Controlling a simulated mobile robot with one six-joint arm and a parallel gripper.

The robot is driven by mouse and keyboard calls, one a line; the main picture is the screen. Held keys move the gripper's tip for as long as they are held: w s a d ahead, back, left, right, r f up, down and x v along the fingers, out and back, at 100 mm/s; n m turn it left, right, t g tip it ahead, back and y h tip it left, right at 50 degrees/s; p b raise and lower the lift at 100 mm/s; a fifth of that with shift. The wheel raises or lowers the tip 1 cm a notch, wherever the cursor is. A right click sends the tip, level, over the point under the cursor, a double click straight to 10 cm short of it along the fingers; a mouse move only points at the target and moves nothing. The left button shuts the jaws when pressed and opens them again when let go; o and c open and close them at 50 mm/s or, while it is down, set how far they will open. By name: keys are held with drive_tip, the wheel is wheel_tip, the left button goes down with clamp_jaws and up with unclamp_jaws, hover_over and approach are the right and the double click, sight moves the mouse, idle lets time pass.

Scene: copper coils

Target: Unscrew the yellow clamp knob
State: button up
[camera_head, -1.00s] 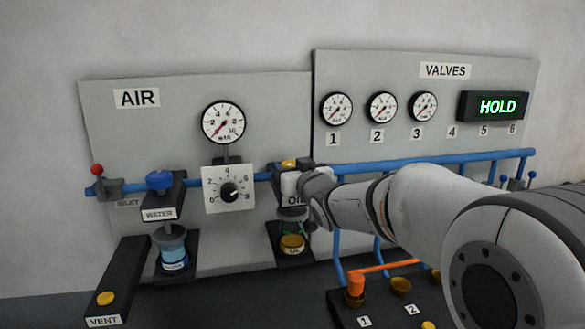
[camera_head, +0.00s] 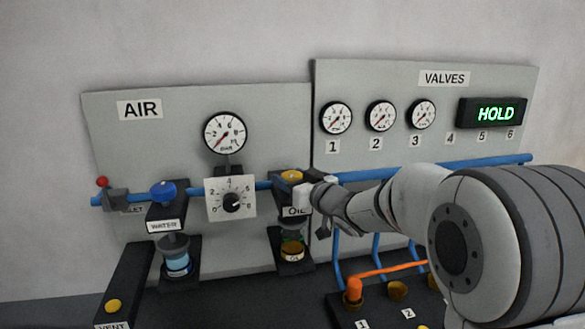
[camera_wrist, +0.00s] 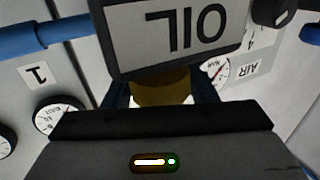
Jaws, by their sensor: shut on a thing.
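The yellow clamp knob (camera_head: 291,176) sits on top of the black OIL unit (camera_head: 293,265), right of the AIR panel's middle. In the wrist view the picture is upside down, and the yellow knob (camera_wrist: 160,91) shows just beyond the OIL label (camera_wrist: 180,30), between my dark fingers. My gripper (camera_head: 308,192) reaches in from the right and is shut on the knob. My gripper's body (camera_wrist: 160,130) covers the lower wrist view and hides part of the knob. The fingers' contact with the knob is partly hidden.
A blue pipe (camera_head: 470,165) runs behind the OIL unit. A dial plate (camera_head: 218,208) and the WATER unit (camera_head: 166,222) stand to the left. An orange lever (camera_head: 395,269) is below my arm. The sign (camera_head: 494,113) reads HOLD.

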drive_tip(key=n+g+y+p, duration=0.2)
drive_tip(key=g+y+p, duration=0.1)
drive_tip(key=shift+d+r+n+p, duration=0.1)
drive_tip(key=shift+r+n+p, duration=0.2)
drive_tip(key=shift+n, duration=0.1)
drive_tip(key=n+g+y+p, duration=0.1)
drive_tip(key=n+g+p, duration=0.1)
drive_tip(key=g, duration=0.1)
drive_tip(key=n+g+y+p, duration=0.1)
drive_tip(key=n+g+y, duration=0.1)
drive_tip(key=g, duration=0.1)
drive_tip(key=shift+f+p, duration=0.2)
drive_tip(key=shift+p, duration=0.2)
drive_tip(key=n+g+p, duration=0.1)
drive_tip(key=n+g, duration=0.1)
drive_tip(key=g, duration=0.1)
drive_tip(key=n+g+p, duration=0.1)
drive_tip(key=n+g, duration=0.2)
drive_tip(key=g, duration=0.1)
drive_tip(key=shift+g+p, duration=0.3)
drive_tip(key=shift+n+g+h+p, duration=0.8)
drive_tip(key=shift+n+g+p, duration=0.9)
drive_tip(key=shift+g, duration=1.2)
drive_tip(key=shift+f+n+g, duration=0.1)
drive_tip(key=shift+n+g, duration=0.2)
drive_tip(key=shift+n, duration=0.2)
drive_tip(key=o, duration=1)
drive_tip(key=shift+s, duration=0.1)
drive_tip(key=shift+a, duration=0.25)
